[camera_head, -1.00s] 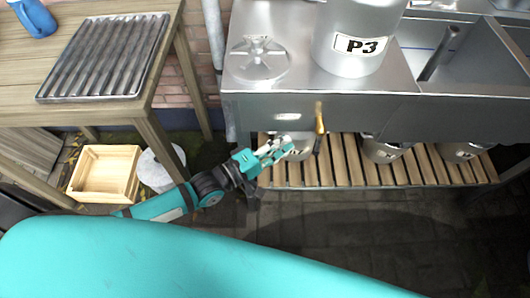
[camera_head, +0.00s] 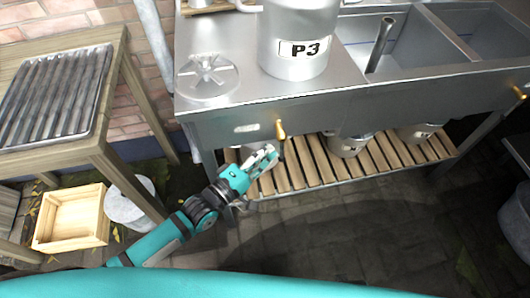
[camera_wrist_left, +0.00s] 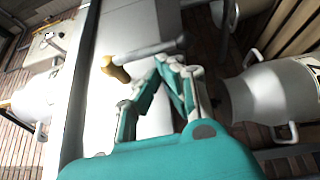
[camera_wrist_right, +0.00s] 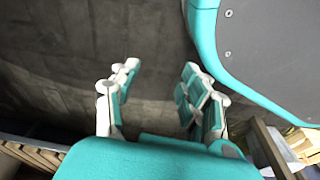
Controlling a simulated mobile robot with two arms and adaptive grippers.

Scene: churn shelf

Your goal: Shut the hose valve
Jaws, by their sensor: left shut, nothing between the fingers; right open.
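A brass-coloured lever handle (camera_head: 280,129) hangs from the front face of the steel sink unit. In the left wrist view a brass handle (camera_wrist_left: 116,70) on a grey stem lies just beyond my left fingers. My left gripper (camera_head: 267,158) is just below and slightly left of the handle in the head view. Its fingers (camera_wrist_left: 160,85) are shut with nothing between them; whether they touch the handle I cannot tell. My right gripper (camera_wrist_right: 158,80) is open and empty above the dark paved floor, seen only in its wrist view. I see no hose.
A milk can marked P3 (camera_head: 300,40) stands on the steel counter (camera_head: 235,103). Several cans stand on the slatted shelf (camera_head: 290,180) below. A second brass handle (camera_head: 519,93) is at the far right. A wooden crate (camera_head: 70,218) lies left. The floor (camera_head: 340,235) in front is open.

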